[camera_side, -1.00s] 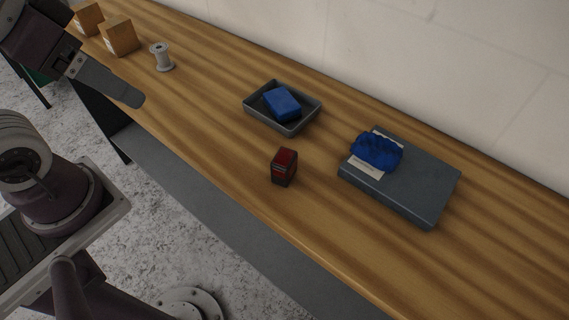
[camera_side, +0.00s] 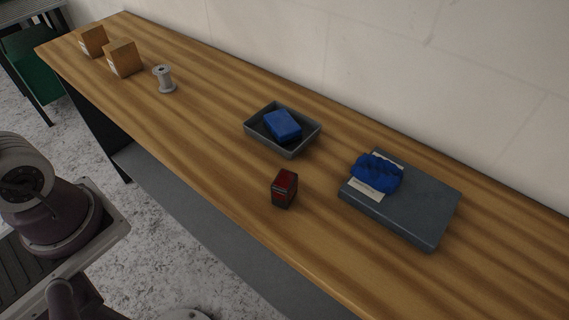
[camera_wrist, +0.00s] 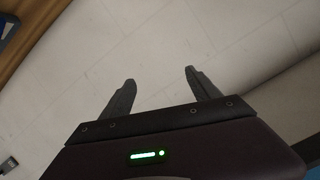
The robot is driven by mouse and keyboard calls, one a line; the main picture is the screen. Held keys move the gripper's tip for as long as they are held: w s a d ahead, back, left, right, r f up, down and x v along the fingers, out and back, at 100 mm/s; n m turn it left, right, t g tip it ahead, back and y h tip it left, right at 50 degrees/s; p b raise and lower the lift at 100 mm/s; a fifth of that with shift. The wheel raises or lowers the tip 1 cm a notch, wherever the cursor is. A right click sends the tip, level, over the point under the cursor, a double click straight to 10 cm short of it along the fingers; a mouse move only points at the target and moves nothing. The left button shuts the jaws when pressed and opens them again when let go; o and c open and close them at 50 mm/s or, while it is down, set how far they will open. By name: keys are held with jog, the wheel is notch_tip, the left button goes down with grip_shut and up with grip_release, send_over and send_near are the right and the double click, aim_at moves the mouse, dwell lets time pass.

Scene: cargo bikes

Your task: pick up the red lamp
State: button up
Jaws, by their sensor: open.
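The red lamp (camera_side: 284,188), a small red block with a dark front and base, stands upright on the wooden bench near its front edge in the side view. Nothing touches it. My gripper (camera_wrist: 160,84) shows in the wrist view with its two dark fingers apart and nothing between them. It faces a pale wall, and the lamp is not clearly seen in that view. My gripper is out of the side view, so its distance from the lamp cannot be told.
A grey tray (camera_side: 254,139) holding a blue block (camera_side: 282,124) sits behind the lamp. A grey flat case (camera_side: 425,205) with a label and blue cloth (camera_side: 377,172) lies to the right. A spool (camera_side: 165,79) and two cardboard boxes (camera_side: 123,58) stand far left. The wall (camera_side: 400,70) runs behind.

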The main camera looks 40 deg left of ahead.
jog(key=w+d+m+h, duration=0.3)
jog(key=d+h, duration=0.1)
jog(key=d, duration=0.1)
jog(key=m+g+h, duration=0.8)
jog(key=g+h, duration=0.2)
jog(key=g, duration=0.2)
send_over(294, 186)
jog(key=s+a, duration=0.3)
jog(key=a, duration=0.2)
notch_tip(294, 186, down, 12)
jog(key=f, duration=2.1)
jog(key=shift+w+f, duration=0.15)
jog(key=shift+w, duration=0.1)
jog(key=x, duration=0.3)
jog(key=w+x, duration=0.1)
jog(key=x, duration=0.2)
jog(key=shift+w+d+f, duration=0.1)
jog(key=shift+w+d, duration=0.05)
jog(key=shift+d, duration=0.15)
jog(key=c, duration=1.5)
